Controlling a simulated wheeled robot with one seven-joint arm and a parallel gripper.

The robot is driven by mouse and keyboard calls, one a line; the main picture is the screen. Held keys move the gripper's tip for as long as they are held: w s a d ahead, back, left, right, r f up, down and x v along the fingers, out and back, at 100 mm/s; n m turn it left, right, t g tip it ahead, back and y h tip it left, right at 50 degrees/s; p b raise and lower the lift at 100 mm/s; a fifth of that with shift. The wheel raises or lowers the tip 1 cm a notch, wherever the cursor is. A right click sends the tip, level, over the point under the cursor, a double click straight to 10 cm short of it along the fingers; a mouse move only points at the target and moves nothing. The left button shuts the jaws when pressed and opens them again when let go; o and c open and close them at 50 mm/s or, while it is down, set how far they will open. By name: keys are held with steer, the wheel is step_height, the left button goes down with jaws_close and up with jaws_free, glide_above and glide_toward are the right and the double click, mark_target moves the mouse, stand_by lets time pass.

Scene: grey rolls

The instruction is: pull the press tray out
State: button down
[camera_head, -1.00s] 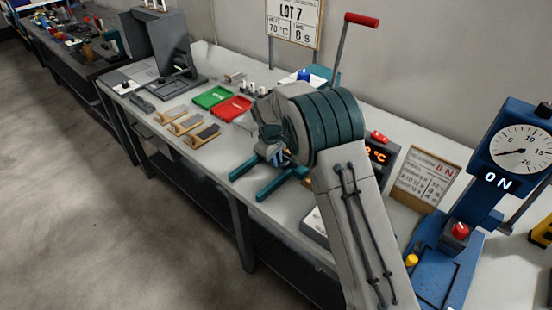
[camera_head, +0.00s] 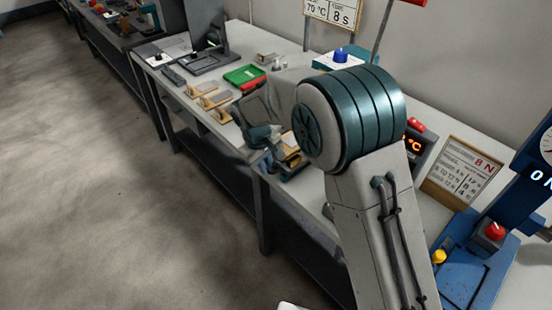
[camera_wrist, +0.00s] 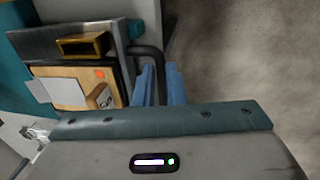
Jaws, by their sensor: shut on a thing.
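My gripper (camera_wrist: 160,85) has blue fingers shut on the dark bent handle (camera_wrist: 150,57) of the press tray. The tray (camera_wrist: 125,52) is a dark metal plate at the left of the wrist view. It carries a wooden block with an orange dot, a brass-coloured piece and a white sheet. In the head view my gripper (camera_head: 268,158) is low at the bench's front edge, partly hidden by my arm. A bit of the tray's load (camera_head: 291,152) shows beside it. My arm hides most of the teal press; its lever with a red knob (camera_head: 410,2) rises behind.
The bench (camera_head: 315,185) runs along the wall. A green tray (camera_head: 246,75) and several wooden-based pieces (camera_head: 208,97) lie left of my gripper. A temperature display (camera_head: 412,147), a sign (camera_head: 462,172) and a blue gauge stand (camera_head: 480,250) are at right. The floor (camera_head: 130,190) in front is clear.

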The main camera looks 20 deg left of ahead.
steer(key=shift+s+a, duration=0.25)
steer(key=shift+s, duration=0.15)
steer(key=c, duration=1.5)
jaws_free()
steer(key=shift+r, duration=0.1)
steer(key=r, duration=0.4)
steer(key=s+r, duration=0.1)
steer(key=r, duration=0.4)
steer(key=s+a+r, duration=0.1)
steer(key=r, duration=0.3)
steer(key=shift+a+r, duration=0.1)
steer(key=shift+r, duration=0.1)
steer(key=shift+s, duration=0.1)
